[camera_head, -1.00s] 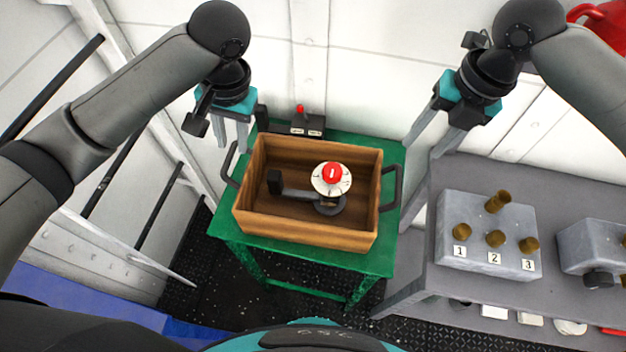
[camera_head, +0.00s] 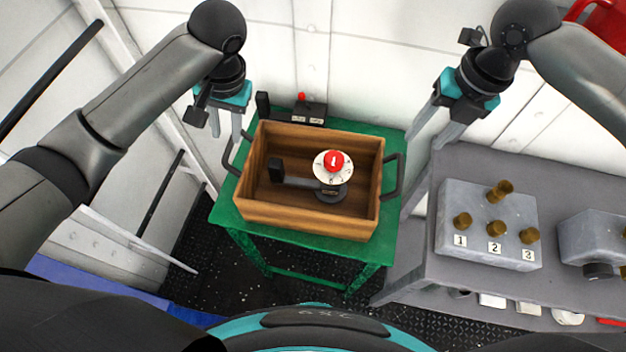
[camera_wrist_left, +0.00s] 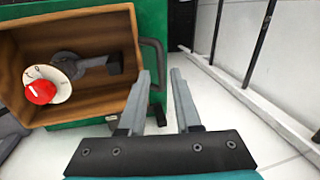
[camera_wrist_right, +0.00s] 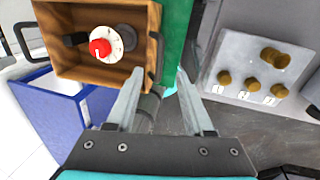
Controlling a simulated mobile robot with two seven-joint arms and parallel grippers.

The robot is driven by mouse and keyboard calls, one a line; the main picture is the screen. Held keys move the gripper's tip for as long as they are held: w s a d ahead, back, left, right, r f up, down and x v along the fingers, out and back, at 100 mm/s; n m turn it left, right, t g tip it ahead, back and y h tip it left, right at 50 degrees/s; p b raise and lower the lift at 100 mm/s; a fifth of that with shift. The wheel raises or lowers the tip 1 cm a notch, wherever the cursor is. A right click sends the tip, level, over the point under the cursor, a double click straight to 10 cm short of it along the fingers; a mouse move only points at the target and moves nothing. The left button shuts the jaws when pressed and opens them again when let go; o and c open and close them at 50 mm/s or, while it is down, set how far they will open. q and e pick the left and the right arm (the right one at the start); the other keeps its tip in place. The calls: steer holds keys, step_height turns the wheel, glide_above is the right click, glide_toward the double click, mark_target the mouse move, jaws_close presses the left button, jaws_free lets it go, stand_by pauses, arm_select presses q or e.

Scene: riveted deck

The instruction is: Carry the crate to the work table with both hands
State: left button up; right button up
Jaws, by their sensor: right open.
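The brown wooden crate (camera_head: 305,218) stands on a green table (camera_head: 225,215), with a dark handle on its left (camera_head: 229,158) and right (camera_head: 393,178) sides. Inside is a dark device with a white dial and red knob (camera_head: 333,160). My left gripper (camera_head: 226,122) is open and empty above the crate's back left; in the left wrist view its fingers (camera_wrist_left: 160,88) are apart, with the left handle (camera_wrist_left: 157,58) beyond them. My right gripper (camera_head: 428,128) is open and empty beyond the crate's right side; the right handle also shows in the right wrist view (camera_wrist_right: 157,55).
A grey table (camera_head: 465,165) stands close on the right, holding a numbered block with brass knobs (camera_head: 488,225) and another grey block (camera_head: 592,250). A small black box with a red knob (camera_head: 303,110) sits behind the crate. A white wall is close behind.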

mark_target(228, 159)
arm_select(q)
steer(key=shift+d+x, duration=0.25)
steer(key=shift+x, duration=0.95)
steer(key=shift+a+f, duration=0.25)
steer(key=shift+f, duration=0.45)
steer(key=x, duration=0.7)
steer(key=shift+a+f, duration=0.15)
steer(key=shift+f, duration=0.2)
arm_select(e)
steer(key=f, duration=0.3)
steer(key=a+f, duration=0.1)
steer(key=f, duration=0.3)
steer(key=a+f, duration=0.1)
steer(key=f, duration=0.3)
steer(key=shift+w+a+f, duration=0.1)
steer(key=shift+f, duration=0.05)
arm_select(q)
steer(key=shift+c, duration=0.2)
arm_select(e)
steer(key=shift+c, duration=0.2)
arm_select(q)
steer(key=c, duration=0.4)
arm_select(e)
steer(key=c, duration=0.4)
arm_select(q)
jaws_close()
arm_select(e)
jaws_close()
